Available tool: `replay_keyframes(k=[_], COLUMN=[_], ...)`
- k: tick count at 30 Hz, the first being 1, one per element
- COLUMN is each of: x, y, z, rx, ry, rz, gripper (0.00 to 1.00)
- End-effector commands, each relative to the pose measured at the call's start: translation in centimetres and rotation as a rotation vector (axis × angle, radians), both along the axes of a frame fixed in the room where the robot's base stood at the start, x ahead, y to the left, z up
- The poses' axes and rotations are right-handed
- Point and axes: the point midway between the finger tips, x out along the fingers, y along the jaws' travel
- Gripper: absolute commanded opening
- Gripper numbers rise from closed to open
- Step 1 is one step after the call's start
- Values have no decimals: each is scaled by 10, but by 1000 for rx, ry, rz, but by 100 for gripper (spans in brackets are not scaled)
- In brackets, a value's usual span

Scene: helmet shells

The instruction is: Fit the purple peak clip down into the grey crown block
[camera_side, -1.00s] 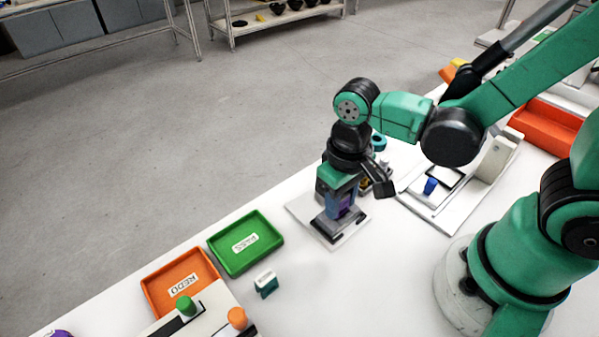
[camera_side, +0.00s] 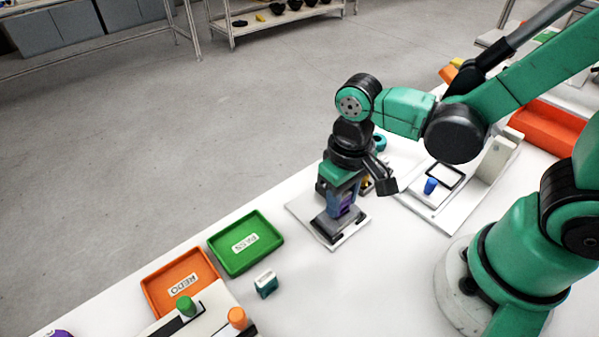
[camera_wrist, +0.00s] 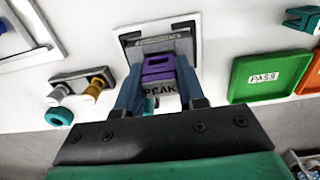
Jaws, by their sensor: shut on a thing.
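My gripper (camera_wrist: 166,95) is shut on the purple peak clip (camera_wrist: 158,66), with one finger on each side of it. The clip has a grey lower part lettered PEAK in the wrist view. In the side view the purple clip (camera_side: 347,211) shows low between the fingers, right over the grey crown block (camera_side: 326,231). The block sits on a white plate and also shows in the wrist view (camera_wrist: 131,39) around the clip. The fingers and clip hide the contact, so I cannot tell how deep the clip sits.
A green PASS tray (camera_side: 268,232) and an orange REDO tray (camera_side: 155,291) lie to the left. A teal-and-white part (camera_side: 265,285) stands in front of them. A white fixture with a blue peg (camera_side: 430,186) is at the right. Grey and yellow fittings (camera_wrist: 94,88) lie beside the plate.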

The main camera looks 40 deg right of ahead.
Motion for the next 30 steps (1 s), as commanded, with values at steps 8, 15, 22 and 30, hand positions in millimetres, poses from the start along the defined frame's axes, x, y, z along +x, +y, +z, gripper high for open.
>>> replay_keyframes(k=[8,15,22,30], x=[0,0,0,0], y=[0,0,0,0], z=[0,0,0,-5], rx=[0,0,0,0], ry=[0,0,0,0], rz=[0,0,0,0], gripper=[0,0,0,0])
